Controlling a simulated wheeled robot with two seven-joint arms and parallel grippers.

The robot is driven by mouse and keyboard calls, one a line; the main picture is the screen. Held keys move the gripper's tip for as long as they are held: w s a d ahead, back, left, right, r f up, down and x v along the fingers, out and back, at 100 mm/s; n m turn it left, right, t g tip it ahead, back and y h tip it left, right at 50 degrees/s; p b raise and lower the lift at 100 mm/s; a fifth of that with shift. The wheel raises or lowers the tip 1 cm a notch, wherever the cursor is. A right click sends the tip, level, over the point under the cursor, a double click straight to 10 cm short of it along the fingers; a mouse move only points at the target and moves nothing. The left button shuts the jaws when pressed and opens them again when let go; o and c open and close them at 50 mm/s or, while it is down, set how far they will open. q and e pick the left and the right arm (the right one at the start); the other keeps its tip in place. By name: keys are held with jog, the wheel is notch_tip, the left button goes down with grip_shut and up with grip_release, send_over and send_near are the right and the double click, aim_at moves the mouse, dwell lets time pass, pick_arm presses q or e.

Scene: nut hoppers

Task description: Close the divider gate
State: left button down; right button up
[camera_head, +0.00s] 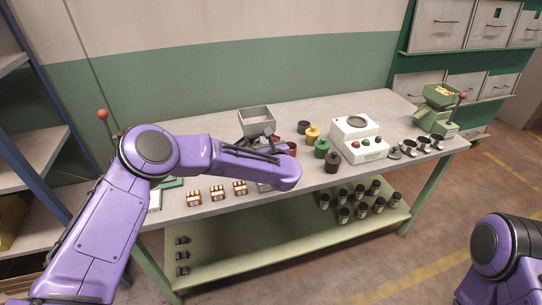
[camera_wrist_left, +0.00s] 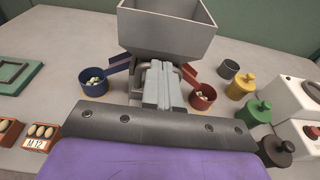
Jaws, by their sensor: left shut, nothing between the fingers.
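A grey hopper (camera_head: 257,121) stands on the table, and its square bin (camera_wrist_left: 165,30) fills the top of the left wrist view. Below it, a blue chute (camera_wrist_left: 121,64) slopes toward a blue cup (camera_wrist_left: 94,80) and a red chute (camera_wrist_left: 196,74) toward a red cup (camera_wrist_left: 203,97). Both cups hold pale nuts. My left gripper (camera_wrist_left: 158,80) is shut and empty, in front of the hopper's base between the chutes. I cannot make out the divider gate; the fingers cover that middle part. Contact cannot be told. My right gripper is out of view.
Yellow (camera_head: 312,135), green (camera_head: 321,148) and dark (camera_head: 332,162) lidded jars stand right of the hopper, close to a white machine (camera_head: 358,138). Small labelled boxes (camera_head: 217,193) line the front edge. A green grinder (camera_head: 437,108) stands at the far right.

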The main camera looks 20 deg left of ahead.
pick_arm(q)
jog(key=s+d+m+t+h+b, duration=0.1)
jog(key=s+d+m+h+b, duration=0.25)
jog(key=s+d+m, duration=0.75)
jog(key=s+a+f+m+g+h, duration=0.2)
jog(key=s+f+m, duration=0.55)
jog(key=f, duration=0.25)
jog(key=s+a+f+m+g+h, duration=0.1)
jog(key=s+a+f+m+h, duration=0.15)
jog(key=s+f+m, duration=0.55)
jog(key=s+a+f+m+g+y, duration=0.1)
jog(key=s+a+f+m+g, duration=0.1)
jog(key=s, duration=0.6)
jog(key=s+a+f+m+g, duration=0.3)
jog(key=s+a+f, duration=0.3)
jog(key=s+a, duration=0.2)
jog(key=s+a+f+m+g+y, duration=0.1)
jog(key=s+a+f+m+g, duration=0.2)
jog(key=s, duration=0.5)
jog(key=shift+s+a+f+m+y, duration=0.35)
jog(key=shift+a+f+m, duration=0.45)
jog(key=shift+a, duration=0.35)
